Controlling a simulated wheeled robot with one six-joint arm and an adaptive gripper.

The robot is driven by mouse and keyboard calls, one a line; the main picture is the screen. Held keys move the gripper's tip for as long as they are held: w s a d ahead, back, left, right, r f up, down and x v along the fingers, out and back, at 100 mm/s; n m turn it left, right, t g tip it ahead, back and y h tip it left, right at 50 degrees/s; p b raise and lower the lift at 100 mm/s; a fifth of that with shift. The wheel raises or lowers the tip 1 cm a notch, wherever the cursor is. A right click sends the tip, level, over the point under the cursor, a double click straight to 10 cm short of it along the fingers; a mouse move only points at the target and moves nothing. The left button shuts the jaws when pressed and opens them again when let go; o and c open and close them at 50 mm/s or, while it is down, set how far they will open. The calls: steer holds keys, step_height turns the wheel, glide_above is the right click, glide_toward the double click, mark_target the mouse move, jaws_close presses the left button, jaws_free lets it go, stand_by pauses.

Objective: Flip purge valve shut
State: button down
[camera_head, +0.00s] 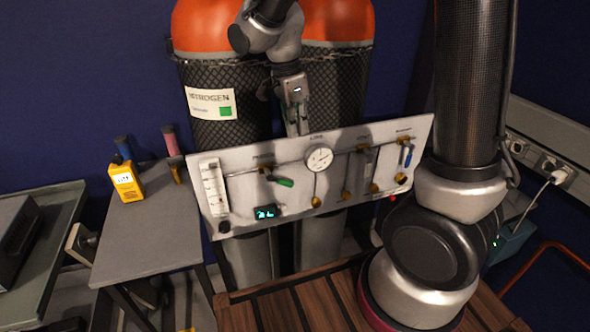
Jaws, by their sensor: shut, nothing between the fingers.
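A white valve panel (290,208) stands in front of the gas cylinders. A green lever handle (284,182) on its left half points right and slightly down from its brass valve. A blue lever handle (407,157) at the far right hangs roughly downward. The printed labels are too small to read surely, so I cannot tell which one is the purge valve. My gripper (298,130) is shut and empty, pointing down near the panel's top edge, left of the round gauge (320,158). It appears apart from both handles.
Two netted orange-topped cylinders (210,80), one labelled nitrogen, stand behind the panel. A flowmeter (213,185) and a small lit display (266,213) are on the panel. A grey table (150,235) at left holds a yellow meter (126,181). Wooden slats (290,302) lie below.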

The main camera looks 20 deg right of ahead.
steer(key=shift+m, duration=0.5)
steer(key=f, duration=1.3)
steer(key=shift+a+f, duration=0.1)
steer(key=shift+a, duration=0.25)
